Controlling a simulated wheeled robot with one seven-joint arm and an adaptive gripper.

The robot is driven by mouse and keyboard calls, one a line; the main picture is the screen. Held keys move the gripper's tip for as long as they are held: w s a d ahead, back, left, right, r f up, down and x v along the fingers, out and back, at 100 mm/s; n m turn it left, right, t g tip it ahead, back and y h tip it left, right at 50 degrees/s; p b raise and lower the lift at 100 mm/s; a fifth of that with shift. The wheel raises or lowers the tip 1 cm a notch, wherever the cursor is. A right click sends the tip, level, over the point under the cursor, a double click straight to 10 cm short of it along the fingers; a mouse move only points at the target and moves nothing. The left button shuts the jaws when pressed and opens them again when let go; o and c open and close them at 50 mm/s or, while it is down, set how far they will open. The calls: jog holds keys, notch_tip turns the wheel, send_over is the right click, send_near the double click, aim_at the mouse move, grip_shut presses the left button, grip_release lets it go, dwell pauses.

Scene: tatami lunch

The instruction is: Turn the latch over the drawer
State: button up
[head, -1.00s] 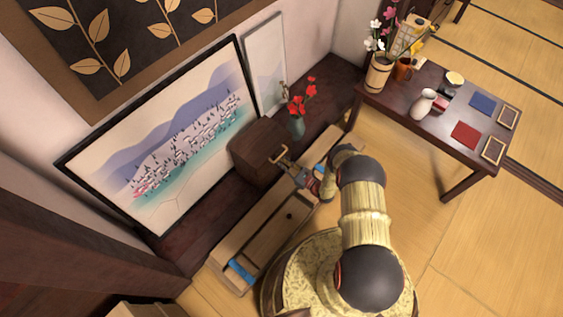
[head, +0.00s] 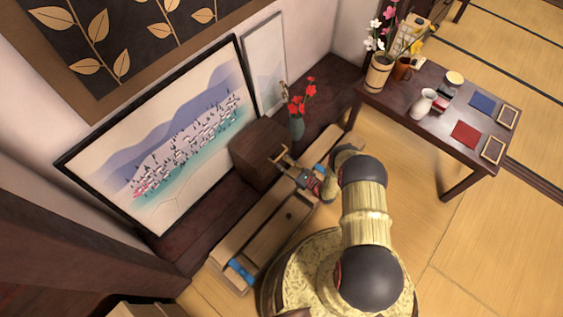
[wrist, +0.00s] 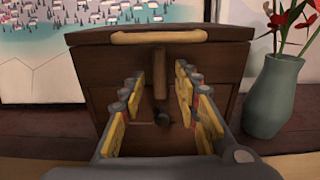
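A dark brown wooden box (head: 258,158) with a pale handle bar (wrist: 160,37) along its top front edge stands on the dark ledge. My gripper (wrist: 159,80) is open before the box. Its yellow-padded fingers appear on either side of the latch with visible gaps. I cannot tell how far the fingertips are from the latch. My gripper in the head view (head: 296,170) hides part of the box front.
A teal vase (wrist: 272,95) with red flowers stands close right of the box. A framed landscape (head: 180,140) leans behind it. A low wooden bench (head: 262,240) with blue items lies in front. A set low table (head: 440,150) stands to the right.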

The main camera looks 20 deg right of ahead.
jog(key=v, duration=1.1)
